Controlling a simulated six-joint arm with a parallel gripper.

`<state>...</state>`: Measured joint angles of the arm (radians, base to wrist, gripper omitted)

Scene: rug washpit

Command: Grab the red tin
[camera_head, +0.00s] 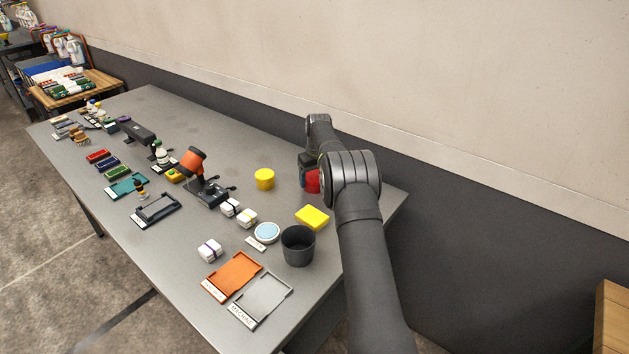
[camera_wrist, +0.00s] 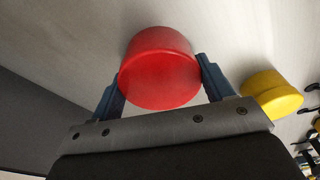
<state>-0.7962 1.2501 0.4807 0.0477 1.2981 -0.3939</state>
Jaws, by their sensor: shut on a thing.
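The red tin (camera_wrist: 158,70) is a short round cylinder between the two blue fingers of my gripper (camera_wrist: 161,82) in the wrist view. The fingers touch it on both sides. In the head view the red tin (camera_head: 312,181) shows only in part, at the right back of the table, with my arm hiding the rest. My gripper (camera_head: 306,172) is mostly hidden there too. I cannot tell whether the tin rests on the table or is slightly raised.
A yellow tin (camera_head: 264,180) stands to the left of the red tin. A yellow block (camera_head: 312,217) and a dark cup (camera_head: 298,246) stand nearer the front. An orange tray (camera_head: 232,277) and a grey tray (camera_head: 262,298) lie at the front edge. The wall runs close behind.

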